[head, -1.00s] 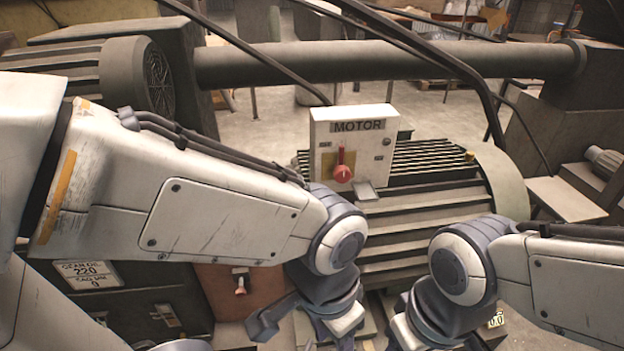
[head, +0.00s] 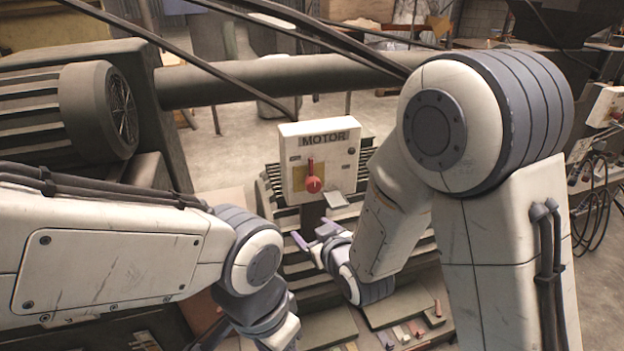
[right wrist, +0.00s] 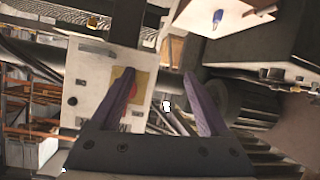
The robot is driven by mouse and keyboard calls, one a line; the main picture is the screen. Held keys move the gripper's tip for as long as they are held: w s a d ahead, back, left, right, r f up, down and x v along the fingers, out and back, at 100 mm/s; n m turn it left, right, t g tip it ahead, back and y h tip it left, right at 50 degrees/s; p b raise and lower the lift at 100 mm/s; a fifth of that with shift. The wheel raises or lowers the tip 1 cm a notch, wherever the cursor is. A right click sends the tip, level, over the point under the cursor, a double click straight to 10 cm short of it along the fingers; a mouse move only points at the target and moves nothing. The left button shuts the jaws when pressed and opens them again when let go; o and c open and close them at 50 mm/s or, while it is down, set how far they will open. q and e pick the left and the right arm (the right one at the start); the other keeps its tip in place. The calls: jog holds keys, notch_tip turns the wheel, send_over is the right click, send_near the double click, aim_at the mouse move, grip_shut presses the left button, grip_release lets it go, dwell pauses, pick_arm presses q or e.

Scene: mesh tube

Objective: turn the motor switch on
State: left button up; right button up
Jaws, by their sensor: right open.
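A white box labelled MOTOR (head: 345,170) stands upright on the ribbed motor housing. Its red rotary switch (head: 314,185) sits on a yellow plate, with its narrow handle pointing up. My right gripper (head: 312,239) is open and empty, below and in front of the box, apart from the switch. In the right wrist view the open jaws (right wrist: 158,76) point toward the box (right wrist: 86,85); the left finger there partly covers the yellow plate and the switch. My left arm comes in from the left; its gripper fingers lie outside the head view.
A thick horizontal pipe (head: 235,88) runs behind the box, with dark cables crossing above it. A large finned motor (head: 95,105) is at the left. A small grey flap (head: 336,200) juts out under the box. Small coloured pieces lie at the lower front.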

aim_at(315, 188)
jog(key=w+r+t+p, duration=0.1)
jog(key=w, duration=0.2)
jog(key=w+r+t+p, duration=0.1)
jog(key=w+t, duration=0.1)
jog(key=w, duration=0.2)
jog(key=w+r+t+p, duration=0.1)
jog(key=w+t+p, duration=0.1)
jog(key=w, duration=0.2)
jog(key=shift+w+d+r, duration=0.15)
jog(key=shift+d+r, duration=0.1)
jog(key=shift+x, duration=0.8)
jog(key=shift+f, duration=0.1)
